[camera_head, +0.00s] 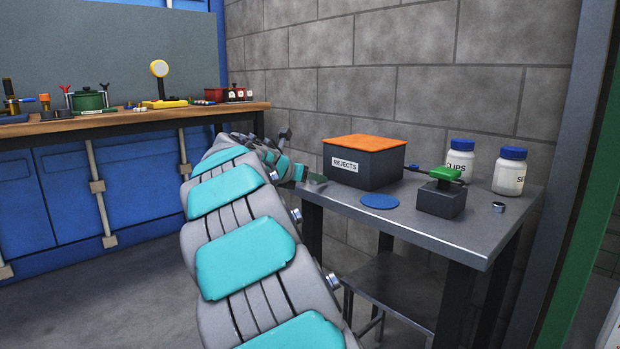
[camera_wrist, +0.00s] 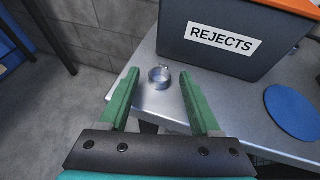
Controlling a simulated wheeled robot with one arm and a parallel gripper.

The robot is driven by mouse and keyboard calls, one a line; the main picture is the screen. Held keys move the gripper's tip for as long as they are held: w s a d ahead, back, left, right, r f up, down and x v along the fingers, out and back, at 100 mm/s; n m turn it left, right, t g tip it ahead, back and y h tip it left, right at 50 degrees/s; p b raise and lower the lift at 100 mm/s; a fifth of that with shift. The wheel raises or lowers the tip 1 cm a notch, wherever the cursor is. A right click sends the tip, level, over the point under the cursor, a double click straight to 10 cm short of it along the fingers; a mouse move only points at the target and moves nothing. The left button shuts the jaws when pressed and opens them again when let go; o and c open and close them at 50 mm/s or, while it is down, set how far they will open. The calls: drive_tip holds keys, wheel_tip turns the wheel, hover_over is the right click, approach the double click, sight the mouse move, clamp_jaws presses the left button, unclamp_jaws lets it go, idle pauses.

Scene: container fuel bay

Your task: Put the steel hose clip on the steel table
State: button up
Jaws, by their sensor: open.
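The steel hose clip (camera_wrist: 160,77), a small shiny ring with a little lug, shows in the wrist view near a corner of the steel table (camera_wrist: 235,108). It appears to rest on the tabletop, clear of both fingers. My gripper (camera_wrist: 158,84) is open, its green fingers on either side of the clip. In the head view, my gripper (camera_head: 312,182) is at the left end of the steel table (camera_head: 440,226), partly hidden by my arm. I cannot make out the clip there.
A grey REJECTS box (camera_head: 365,168) with an orange top stands just beyond my gripper. A blue disc (camera_head: 380,201), a dark block with a green top (camera_head: 441,197), a small metal ring (camera_head: 499,207) and two white jars (camera_head: 510,172) are also on the table.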

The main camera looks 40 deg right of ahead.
drive_tip(key=p+v, duration=0.1)
drive_tip(key=v, duration=1)
drive_tip(key=shift+a+r, duration=0.2)
drive_tip(key=shift+a, duration=0.15)
drive_tip(key=shift+s, duration=0.15)
drive_tip(key=s+a+f+m+g+y+p, duration=0.2)
drive_tip(key=s+a+f+m+y, duration=0.2)
drive_tip(key=s+a+f+m, duration=0.3)
drive_tip(key=s+a+f+m+g+y+p, duration=0.2)
drive_tip(key=s+a+f+m+y, duration=0.2)
drive_tip(key=s, duration=1.4)
drive_tip(key=s+a+f+m+g+y+p, duration=0.2)
drive_tip(key=s+a+f+m+y, duration=0.2)
drive_tip(key=s+a+f+m, duration=0.6)
drive_tip(key=s+a+f, duration=0.2)
drive_tip(key=a, duration=0.3)
drive_tip(key=shift+s+a+y, duration=0.3)
drive_tip(key=shift+s, duration=0.1)
